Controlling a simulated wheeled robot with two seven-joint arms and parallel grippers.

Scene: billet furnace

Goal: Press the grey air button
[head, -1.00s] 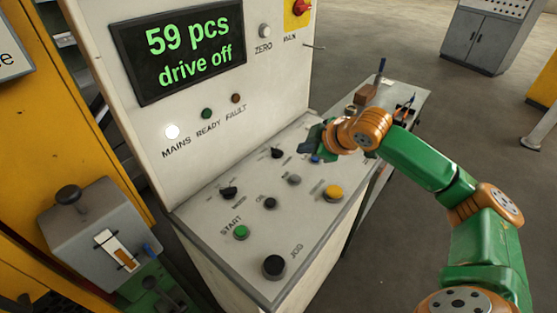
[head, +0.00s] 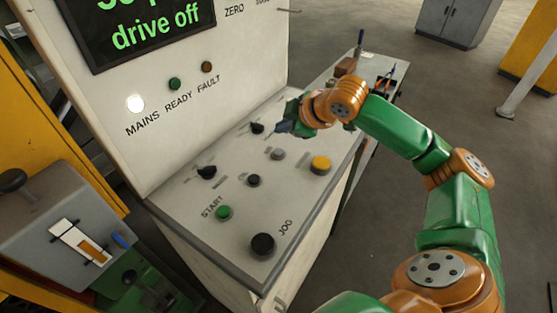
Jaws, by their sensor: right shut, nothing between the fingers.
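A small grey button (head: 278,154) sits on the sloping control desk (head: 190,200), left of a larger yellow button (head: 320,164); I cannot read its label. My right gripper (head: 282,127) comes in from the right. It is shut and empty, its dark fingers just behind the grey button, between it and a black rotary knob (head: 257,128). The fingers look apart from the grey button; their height over the desk is hard to tell. The gripper and wrist hide part of the desk's far end. My left gripper is not in view.
Nearby on the desk are a small black button (head: 254,180), another black knob (head: 207,172), a green START button (head: 223,212) and a black JOG button (head: 262,245). The upright panel (head: 180,120) reads "drive off". A side table (head: 330,75) with tools stands behind.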

